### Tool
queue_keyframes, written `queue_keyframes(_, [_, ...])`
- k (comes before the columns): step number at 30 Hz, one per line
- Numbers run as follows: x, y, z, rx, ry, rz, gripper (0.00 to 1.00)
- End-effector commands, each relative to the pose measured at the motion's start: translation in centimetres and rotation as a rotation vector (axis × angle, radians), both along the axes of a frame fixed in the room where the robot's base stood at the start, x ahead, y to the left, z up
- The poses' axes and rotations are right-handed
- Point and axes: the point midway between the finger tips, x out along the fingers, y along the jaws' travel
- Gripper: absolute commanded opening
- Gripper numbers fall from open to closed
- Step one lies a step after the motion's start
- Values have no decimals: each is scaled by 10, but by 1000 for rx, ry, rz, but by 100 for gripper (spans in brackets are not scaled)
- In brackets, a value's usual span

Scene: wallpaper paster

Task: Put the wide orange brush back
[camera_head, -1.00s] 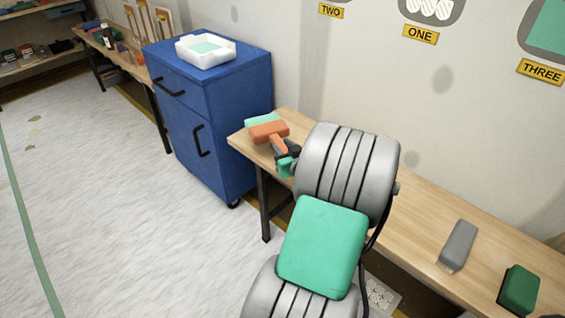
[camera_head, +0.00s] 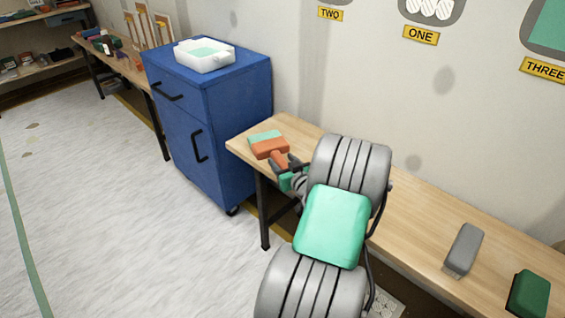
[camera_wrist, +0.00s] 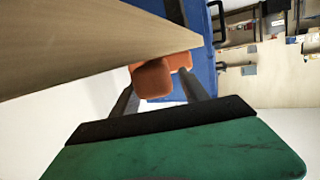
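The wide orange brush (camera_head: 271,149) is at the left end of the wooden bench (camera_head: 420,222) in the head view, with a pale green strip along its far side. My gripper (camera_head: 284,164) is shut on the brush's orange handle. The wrist view shows the orange handle (camera_wrist: 153,78) between the two dark fingers of my gripper (camera_wrist: 160,85). The brush head is partly hidden there. I cannot tell whether the brush touches the bench top.
A blue cabinet (camera_head: 235,120) with a white tray (camera_head: 205,56) stands left of the bench. A grey brush-like item (camera_head: 464,248) and a green block (camera_head: 528,294) lie on the bench at right. Wall labels ONE (camera_head: 421,35), TWO (camera_head: 330,13) and THREE (camera_head: 543,69) hang above.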

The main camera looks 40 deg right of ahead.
Motion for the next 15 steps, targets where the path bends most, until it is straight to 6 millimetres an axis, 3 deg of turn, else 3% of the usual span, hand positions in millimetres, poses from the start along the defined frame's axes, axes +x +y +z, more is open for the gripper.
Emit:
queue_keyframes(8, [-4, 1, 2, 1, 0, -1, 52])
queue_keyframes(11, [-18, 5, 5, 2, 0, -3, 52])
queue_keyframes(15, [-50, 16, 13, 2, 0, -7, 52])
